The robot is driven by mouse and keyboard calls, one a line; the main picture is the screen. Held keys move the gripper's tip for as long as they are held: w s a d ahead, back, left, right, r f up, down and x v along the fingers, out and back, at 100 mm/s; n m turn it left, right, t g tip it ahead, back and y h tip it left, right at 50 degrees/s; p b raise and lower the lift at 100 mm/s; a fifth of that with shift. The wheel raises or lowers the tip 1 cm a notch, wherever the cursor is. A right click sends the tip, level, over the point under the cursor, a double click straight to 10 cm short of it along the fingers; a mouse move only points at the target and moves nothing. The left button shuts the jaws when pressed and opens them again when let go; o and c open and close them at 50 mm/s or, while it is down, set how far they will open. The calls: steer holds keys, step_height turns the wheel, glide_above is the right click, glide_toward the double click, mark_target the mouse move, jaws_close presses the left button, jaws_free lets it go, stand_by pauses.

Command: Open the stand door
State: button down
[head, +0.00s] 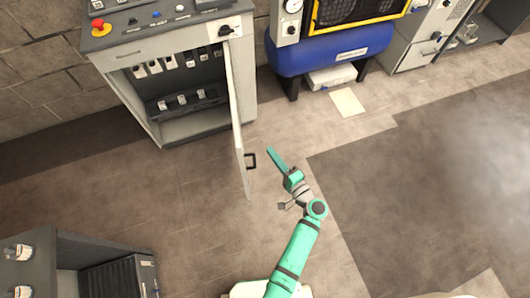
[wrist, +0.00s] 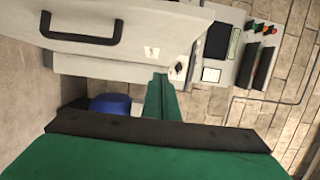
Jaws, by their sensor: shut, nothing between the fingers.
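The stand (head: 175,85) is a grey control cabinet at the upper left of the head view. Its pale door (head: 238,130) stands wide open, swung out from the right side of the stand, seen nearly edge-on. A black bar handle (head: 250,160) is on the door's right face. My green gripper (head: 271,154) is shut and empty, just right of the handle and apart from it. In the wrist view the door fills the top, with the handle (wrist: 80,38) at upper left. The shut green fingers (wrist: 160,95) point toward the door's lower edge there, without visible grip on it.
Breakers and switches show inside the stand. A blue tank (head: 330,50) on legs stands right of it, with a paper sheet (head: 347,102) on the floor. A dark cabinet (head: 75,262) is at lower left. The floor around the door is clear.

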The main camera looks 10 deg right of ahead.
steer(key=a+v, duration=0.1)
steer(key=v, duration=0.7)
steer(key=shift+s, duration=0.7)
steer(key=shift+a, duration=0.1)
steer(key=s+a+f+g+h, duration=0.3)
steer(key=s+a+f, duration=0.3)
steer(key=f, duration=0.2)
steer(key=s+a+n+g+h, duration=0.1)
steer(key=s+n+g+h, duration=0.2)
steer(key=s, duration=0.7)
steer(key=s+a+r+n+t+h, duration=0.1)
steer(key=s+r+n, duration=0.3)
steer(key=r, duration=0.7)
steer(key=s+a+r+n+t+h, duration=0.1)
steer(key=s+r+n+t, duration=0.3)
steer(key=r, duration=0.7)
steer(key=shift+a+n, duration=0.7)
steer(key=shift+n, duration=0.1)
steer(key=shift+w+r, duration=0.1)
